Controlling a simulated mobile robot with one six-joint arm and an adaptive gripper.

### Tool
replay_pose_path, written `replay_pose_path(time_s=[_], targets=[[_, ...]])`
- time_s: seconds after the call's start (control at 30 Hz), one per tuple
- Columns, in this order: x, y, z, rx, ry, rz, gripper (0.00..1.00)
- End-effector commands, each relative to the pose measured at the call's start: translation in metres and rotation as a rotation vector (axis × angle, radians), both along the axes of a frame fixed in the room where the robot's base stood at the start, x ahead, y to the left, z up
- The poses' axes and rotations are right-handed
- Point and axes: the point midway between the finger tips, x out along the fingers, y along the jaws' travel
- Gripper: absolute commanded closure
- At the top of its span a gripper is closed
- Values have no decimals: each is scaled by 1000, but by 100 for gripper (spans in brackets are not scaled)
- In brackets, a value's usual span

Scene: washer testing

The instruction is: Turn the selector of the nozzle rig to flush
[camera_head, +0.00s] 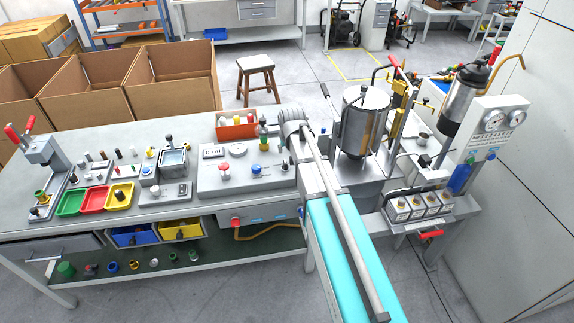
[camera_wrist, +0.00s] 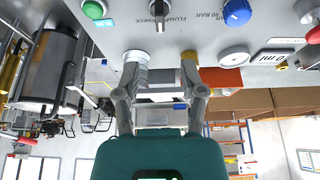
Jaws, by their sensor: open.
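The nozzle rig's pale panel (camera_wrist: 215,30) fills the top of the wrist view, with its lettering upside down. The selector (camera_wrist: 160,12) is a small dark pointed knob at the top edge, partly cut off, beside lettering that seems to read flush and check. My gripper (camera_wrist: 161,75) is open with nothing between its fingers. The selector lies beyond the fingertips in the picture, apart from them.
The panel also carries a green button (camera_wrist: 93,9), a blue knob (camera_wrist: 237,12) and a round gauge (camera_wrist: 235,56). A red knob (camera_head: 224,168) stands up from it. A metal tank (camera_head: 362,120) stands right of my arm. An orange bin (camera_head: 236,130) sits behind the panel.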

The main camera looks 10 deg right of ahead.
Motion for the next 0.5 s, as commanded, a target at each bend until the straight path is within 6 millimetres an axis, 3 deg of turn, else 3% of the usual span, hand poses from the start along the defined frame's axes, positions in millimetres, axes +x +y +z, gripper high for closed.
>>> replay_pose_path(time_s=[0.5], targets=[[18, 1, -45, 0, 0, 1, 47]])
